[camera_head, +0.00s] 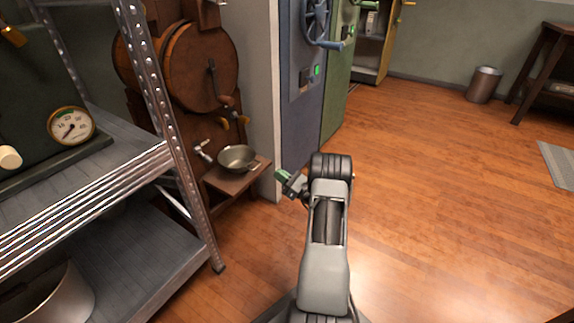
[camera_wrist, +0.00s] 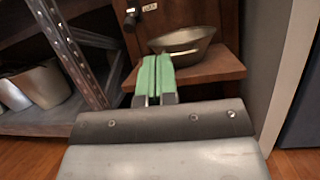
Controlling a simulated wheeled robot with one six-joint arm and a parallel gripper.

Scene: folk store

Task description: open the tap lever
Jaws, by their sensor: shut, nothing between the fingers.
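A small tap (camera_head: 203,150) with a pale lever sticks out of the brown wooden barrel stand, above and left of a metal bowl (camera_head: 237,158). In the wrist view, part of what looks like the tap (camera_wrist: 131,18) shows at the top edge, cut off by the frame; I cannot tell the lever's angle there. My gripper (camera_head: 284,177) is right of the bowl and apart from the tap. In the wrist view its green fingers (camera_wrist: 157,76) are pressed together and empty, pointing toward the bowl and its shelf.
The bowl stands on a small wooden shelf (camera_head: 222,182). A metal rack (camera_head: 160,95) with a dial gauge (camera_head: 71,125) and a pot (camera_head: 50,300) fills the left. Blue (camera_head: 305,100) and green cabinets stand behind.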

